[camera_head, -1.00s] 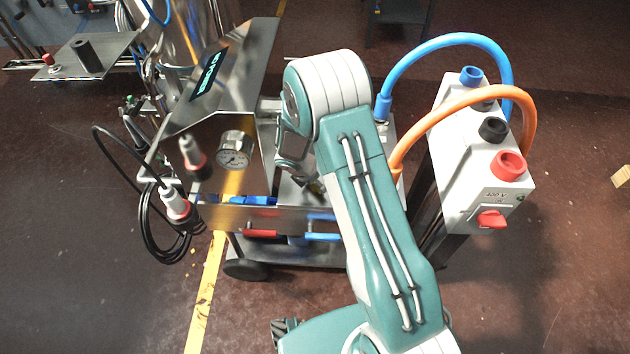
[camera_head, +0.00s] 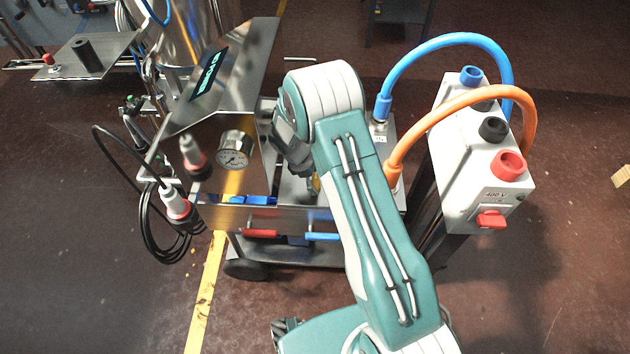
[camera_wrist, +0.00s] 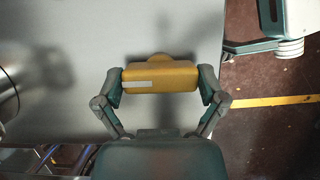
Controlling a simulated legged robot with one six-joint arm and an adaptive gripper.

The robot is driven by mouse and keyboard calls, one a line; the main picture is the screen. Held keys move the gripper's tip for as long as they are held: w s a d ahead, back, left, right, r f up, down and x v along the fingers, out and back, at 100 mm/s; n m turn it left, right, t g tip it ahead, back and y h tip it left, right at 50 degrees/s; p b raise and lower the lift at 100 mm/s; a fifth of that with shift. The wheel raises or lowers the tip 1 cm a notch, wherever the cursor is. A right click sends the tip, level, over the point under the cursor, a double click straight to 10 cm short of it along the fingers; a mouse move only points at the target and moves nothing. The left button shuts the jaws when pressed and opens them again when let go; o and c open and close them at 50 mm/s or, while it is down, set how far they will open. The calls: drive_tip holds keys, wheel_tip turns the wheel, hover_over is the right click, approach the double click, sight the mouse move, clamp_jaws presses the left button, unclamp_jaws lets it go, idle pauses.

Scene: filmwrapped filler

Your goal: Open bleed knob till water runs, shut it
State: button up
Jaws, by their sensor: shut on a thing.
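In the wrist view a yellow bleed knob (camera_wrist: 165,79), a wide bar with a pale stripe on its left part, sits against a grey metal surface. My gripper (camera_wrist: 160,84) is shut on it, with one finger at each end of the bar. The knob lies about level across the wrist picture. In the head view a small yellow part (camera_head: 316,184) shows beside my wrist; the arm hides most of the grip. No running water shows in either view.
A steel machine cart with a dial gauge (camera_head: 234,150) stands left of my arm. Blue (camera_head: 440,42) and orange (camera_head: 455,102) hoses loop to a white 400 V box (camera_head: 462,195) at the right. Red (camera_head: 260,233) and blue (camera_head: 322,237) handles sit low in front.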

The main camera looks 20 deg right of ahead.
drive_tip(key=m+g+y, duration=0.1)
drive_tip(key=m, duration=0.3)
drive_tip(key=shift+w, duration=0.15)
drive_tip(key=shift+m+g+y, duration=0.5)
drive_tip(key=shift+m+g, duration=0.1)
drive_tip(key=shift+m, duration=1.3)
drive_tip(key=o, duration=0.8)
drive_tip(key=v, duration=0.7)
drive_tip(key=shift+w+a+r, duration=0.1)
drive_tip(key=shift+r, duration=0.05)
drive_tip(key=shift+r, duration=0.1)
